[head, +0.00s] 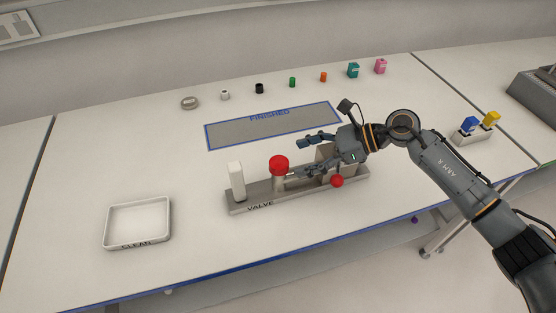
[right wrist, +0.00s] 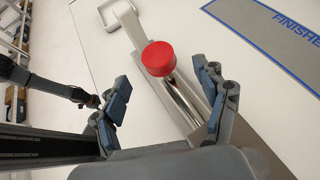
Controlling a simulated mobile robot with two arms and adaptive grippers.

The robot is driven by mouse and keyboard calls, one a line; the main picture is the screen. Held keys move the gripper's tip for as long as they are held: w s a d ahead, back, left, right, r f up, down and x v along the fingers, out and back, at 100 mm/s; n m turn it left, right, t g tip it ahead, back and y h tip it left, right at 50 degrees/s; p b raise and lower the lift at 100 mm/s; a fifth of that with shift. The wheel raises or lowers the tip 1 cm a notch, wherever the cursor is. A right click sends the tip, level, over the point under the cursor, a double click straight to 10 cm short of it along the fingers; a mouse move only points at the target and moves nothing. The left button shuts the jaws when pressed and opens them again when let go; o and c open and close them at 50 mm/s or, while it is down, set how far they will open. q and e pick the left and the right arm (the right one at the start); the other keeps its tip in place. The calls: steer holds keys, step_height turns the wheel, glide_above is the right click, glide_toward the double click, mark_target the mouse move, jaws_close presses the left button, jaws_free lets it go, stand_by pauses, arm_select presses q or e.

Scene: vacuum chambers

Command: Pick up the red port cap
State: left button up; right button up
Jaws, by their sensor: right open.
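The red port cap (head: 279,162) sits on top of a short metal post on the grey valve base (head: 240,205). My right gripper (head: 300,158) is open, just right of the cap, with its fingers pointing toward it. In the right wrist view the cap (right wrist: 158,58) shows ahead of the open fingers (right wrist: 161,76), roughly in line with the gap between them. No clear grip on the cap shows. My left gripper is outside the head view; a dark arm end at the left of the right wrist view appears to be it (right wrist: 88,99), too small to read.
A white block (head: 236,181) stands left of the cap, and a red ball knob (head: 337,181) is below my right gripper. The FINISHED mat (head: 225,136) lies behind. A CLEAN tray (head: 107,227) is at left. Several small coloured parts line the back.

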mark_target(284, 162)
steer(key=p+x, duration=0.2)
steer(key=x, duration=0.3)
steer(key=shift+s+r, duration=0.1)
steer(key=shift+r, duration=0.1)
steer(key=shift+a+f, duration=0.15)
steer(key=shift+a, duration=0.1)
steer(key=shift+d, duration=0.1)
steer(key=shift+c, duration=1.2)
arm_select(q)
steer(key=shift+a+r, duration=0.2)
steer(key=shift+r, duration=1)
arm_select(e)
steer(key=c, duration=0.6)
